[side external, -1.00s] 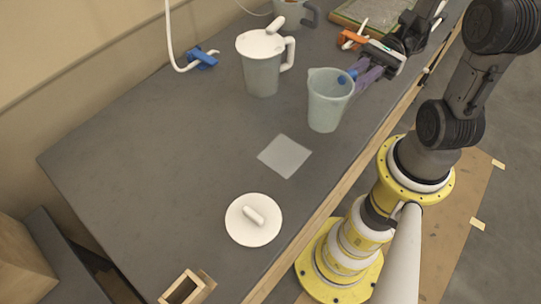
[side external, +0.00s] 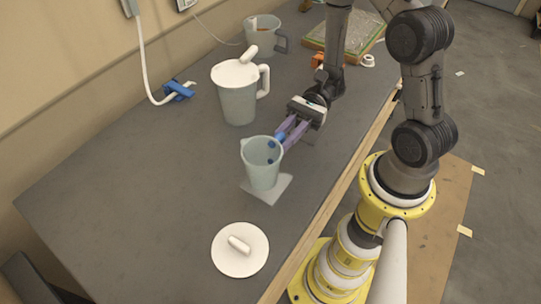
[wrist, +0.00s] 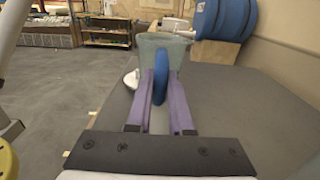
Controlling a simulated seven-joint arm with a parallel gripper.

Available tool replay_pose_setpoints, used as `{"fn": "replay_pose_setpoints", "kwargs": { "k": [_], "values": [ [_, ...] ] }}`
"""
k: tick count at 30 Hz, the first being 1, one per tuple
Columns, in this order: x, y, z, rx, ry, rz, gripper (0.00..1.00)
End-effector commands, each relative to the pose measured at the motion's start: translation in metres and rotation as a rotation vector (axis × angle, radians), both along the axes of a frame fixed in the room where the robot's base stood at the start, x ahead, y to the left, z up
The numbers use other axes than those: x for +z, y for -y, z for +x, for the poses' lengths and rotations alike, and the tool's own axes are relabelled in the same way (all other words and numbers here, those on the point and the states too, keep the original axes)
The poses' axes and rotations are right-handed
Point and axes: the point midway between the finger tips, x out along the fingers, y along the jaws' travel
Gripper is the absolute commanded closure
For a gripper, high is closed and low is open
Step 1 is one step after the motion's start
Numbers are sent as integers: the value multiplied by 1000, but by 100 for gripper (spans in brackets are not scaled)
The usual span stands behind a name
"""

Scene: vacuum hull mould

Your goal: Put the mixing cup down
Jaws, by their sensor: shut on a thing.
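The mixing cup (side external: 262,168) is a translucent grey-green open cup, upright over the light square pad (side external: 278,190) on the bench. I cannot tell whether its base touches the pad. My gripper (side external: 281,141) has purple fingers and is shut on the cup's blue handle at its right side. In the wrist view the cup (wrist: 165,42) stands ahead, with the blue handle (wrist: 160,80) between my fingers (wrist: 160,95). The inside of the cup shows no clear contents.
A lidded jug (side external: 238,100) stands behind the cup. A round white lid (side external: 240,250) lies in front. Another jug (side external: 262,38), a blue clamp (side external: 178,91) on a white hose and a framed mould (side external: 340,32) are farther back. The bench's left side is clear.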

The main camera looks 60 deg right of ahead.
Motion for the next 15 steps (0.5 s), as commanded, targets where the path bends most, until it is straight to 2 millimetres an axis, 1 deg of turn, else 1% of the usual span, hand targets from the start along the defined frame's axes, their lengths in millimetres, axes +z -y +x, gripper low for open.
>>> {"fn": "replay_pose_setpoints", "kwargs": {
  "k": [1, 3, 8, 10, 15],
  "values": [
    [-8, -3, 5, 3, -2, 1, 100],
    [-14, -5, 10, 2, 0, 1, 100],
    [-22, -8, 17, 1, 1, 1, 100],
    [-29, -11, 21, 1, -2, 1, 100],
    [-50, -10, 20, -1, -3, 1, 100]
  ]
}}
